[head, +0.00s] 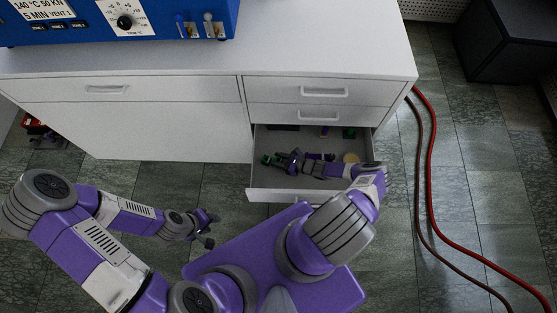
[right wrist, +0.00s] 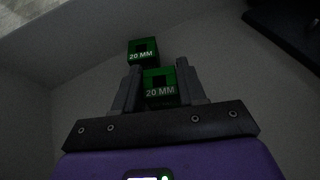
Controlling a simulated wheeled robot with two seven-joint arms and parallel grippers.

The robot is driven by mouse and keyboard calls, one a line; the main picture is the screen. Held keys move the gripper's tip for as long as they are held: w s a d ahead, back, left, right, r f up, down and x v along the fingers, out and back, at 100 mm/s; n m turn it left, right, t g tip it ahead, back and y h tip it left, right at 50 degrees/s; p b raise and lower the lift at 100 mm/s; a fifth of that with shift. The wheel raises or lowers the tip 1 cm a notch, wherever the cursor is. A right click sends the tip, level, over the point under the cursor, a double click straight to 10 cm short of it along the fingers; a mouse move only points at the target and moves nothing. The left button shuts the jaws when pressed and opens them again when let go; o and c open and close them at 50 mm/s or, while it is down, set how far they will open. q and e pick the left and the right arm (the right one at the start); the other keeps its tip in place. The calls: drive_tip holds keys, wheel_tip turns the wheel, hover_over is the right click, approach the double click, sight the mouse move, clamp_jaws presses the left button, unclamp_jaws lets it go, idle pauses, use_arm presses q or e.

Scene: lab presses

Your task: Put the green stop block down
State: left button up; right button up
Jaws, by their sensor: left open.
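A green stop block marked "20 MM" (right wrist: 160,88) sits between the two fingers of my right gripper (right wrist: 159,92) in the right wrist view, with the fingers against its sides. A second green block with the same mark (right wrist: 143,51) lies just beyond it. In the head view my right gripper (head: 283,161) reaches left inside the open drawer (head: 298,195), low over its floor. Green shows at its fingertips (head: 267,159). Whether the held block touches the drawer floor, I cannot tell. My left gripper (head: 210,230) is open and empty, over the floor left of the drawer.
The drawer also holds another green piece (head: 349,133), a yellowish round item (head: 351,157) and a dark item (head: 284,127) at the back. The white cabinet (head: 170,130) carries a blue press (head: 110,25). Red and brown hoses (head: 431,170) run along the floor at right.

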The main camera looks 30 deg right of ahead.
drive_tip(key=o, duration=0.5)
drive_tip(key=shift+c, duration=0.2)
drive_tip(key=p+v, duration=0.3)
drive_tip(key=v, duration=0.7)
drive_tip(key=shift+s+d+r, duration=0.15)
drive_tip(key=shift+s+d, duration=0.05)
drive_tip(key=shift+s, duration=0.05)
drive_tip(key=shift+s+d+r, duration=0.25)
drive_tip(key=shift+s+d, duration=0.1)
drive_tip(key=shift+s, duration=0.2)
